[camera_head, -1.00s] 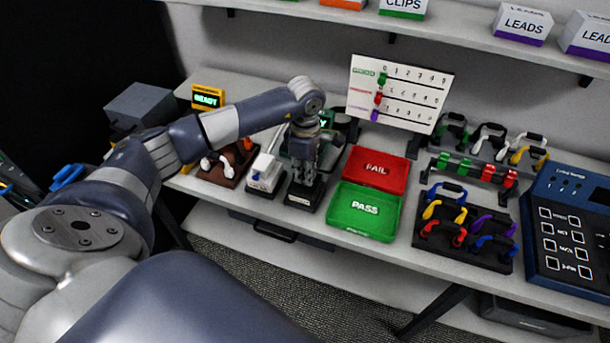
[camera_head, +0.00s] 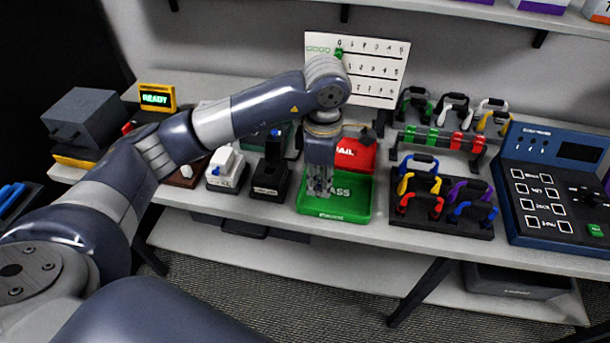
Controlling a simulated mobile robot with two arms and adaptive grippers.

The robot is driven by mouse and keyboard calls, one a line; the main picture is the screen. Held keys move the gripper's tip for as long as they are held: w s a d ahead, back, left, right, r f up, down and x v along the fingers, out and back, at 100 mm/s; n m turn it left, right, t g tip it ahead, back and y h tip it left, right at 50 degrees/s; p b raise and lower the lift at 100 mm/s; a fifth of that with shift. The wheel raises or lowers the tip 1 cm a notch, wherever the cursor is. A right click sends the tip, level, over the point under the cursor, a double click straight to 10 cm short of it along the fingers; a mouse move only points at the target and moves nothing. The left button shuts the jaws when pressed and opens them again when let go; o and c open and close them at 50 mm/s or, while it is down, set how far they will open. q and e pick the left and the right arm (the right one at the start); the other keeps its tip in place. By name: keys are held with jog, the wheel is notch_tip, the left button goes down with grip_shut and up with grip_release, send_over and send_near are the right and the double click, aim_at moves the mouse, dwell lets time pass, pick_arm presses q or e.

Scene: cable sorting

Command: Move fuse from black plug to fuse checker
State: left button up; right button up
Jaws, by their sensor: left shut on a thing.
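The black plug (camera_head: 270,180) stands upright on the table between the white plug (camera_head: 226,168) and the green tray, apart from my gripper. I cannot tell for sure which device is the fuse checker. A yellow device with a READY display (camera_head: 157,98) stands at the back left. My right gripper is out of view.
The red FAIL tray (camera_head: 358,157) lies behind the green one. To the right are a rack of coloured leads (camera_head: 440,200), a clip stand (camera_head: 438,138) and a blue tester (camera_head: 555,190). A whiteboard (camera_head: 385,70) stands at the back. A shelf (camera_head: 440,12) runs above.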

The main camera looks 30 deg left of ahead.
pick_arm(q)
jog(key=shift+d+r+p, duration=0.15)
jog(key=shift+r+p, duration=0.35)
jog(key=shift+r, duration=1)
jog(key=shift+s, duration=0.1)
